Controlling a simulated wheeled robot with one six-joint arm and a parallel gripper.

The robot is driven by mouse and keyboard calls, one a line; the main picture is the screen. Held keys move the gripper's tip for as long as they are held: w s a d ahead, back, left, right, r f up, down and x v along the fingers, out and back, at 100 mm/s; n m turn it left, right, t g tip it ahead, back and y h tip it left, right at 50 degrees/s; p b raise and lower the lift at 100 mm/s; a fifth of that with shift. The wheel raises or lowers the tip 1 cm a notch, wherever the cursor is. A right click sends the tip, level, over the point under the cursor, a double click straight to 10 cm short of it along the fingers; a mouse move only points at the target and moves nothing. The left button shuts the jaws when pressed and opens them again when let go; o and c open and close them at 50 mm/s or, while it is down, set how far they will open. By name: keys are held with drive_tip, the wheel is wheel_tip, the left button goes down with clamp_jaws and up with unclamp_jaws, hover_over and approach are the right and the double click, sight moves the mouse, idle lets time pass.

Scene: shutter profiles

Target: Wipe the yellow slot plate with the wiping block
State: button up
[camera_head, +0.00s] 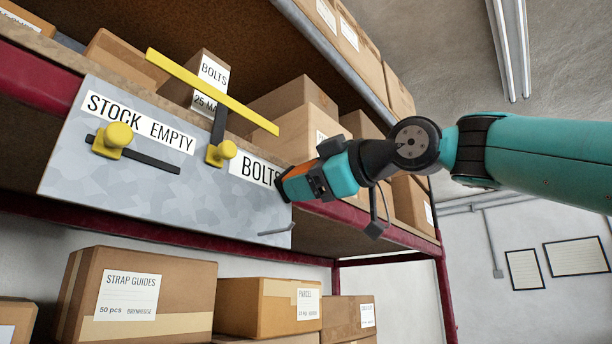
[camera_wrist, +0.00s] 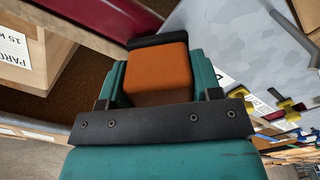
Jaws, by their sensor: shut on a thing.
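My gripper (camera_head: 292,186) is at the right end of the grey panel (camera_head: 75,180), beside the BOLTS label (camera_head: 255,171). It is shut on the orange wiping block (camera_wrist: 160,75), which has a dark pad (camera_wrist: 158,41) at its far end. I cannot tell whether the pad touches the panel. A yellow knob on a yellow base (camera_head: 112,140) sits on a dark horizontal slot (camera_head: 150,161) at the left. Which yellow piece is the slot plate is unclear.
A thin grey handle (camera_head: 275,231) sticks out at the panel's lower right. The red shelf beam (camera_head: 375,222) runs just below my gripper. Cartons (camera_head: 305,135) stand on the shelf behind the panel, and more (camera_head: 140,297) below. Open room lies to the right.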

drive_tip(key=shift+s+d+f+b, duration=0.1)
drive_tip(key=shift+d+f+b, duration=0.15)
drive_tip(key=shift+d, duration=0.2)
drive_tip(key=shift+r+b+v, duration=0.2)
drive_tip(key=shift+b+v, duration=0.5)
drive_tip(key=shift+v, duration=1.8)
drive_tip(key=shift+s+a, duration=0.1)
drive_tip(key=shift+s, duration=0.05)
drive_tip(key=shift+b+v, duration=0.3)
drive_tip(key=shift+v, duration=1.15)
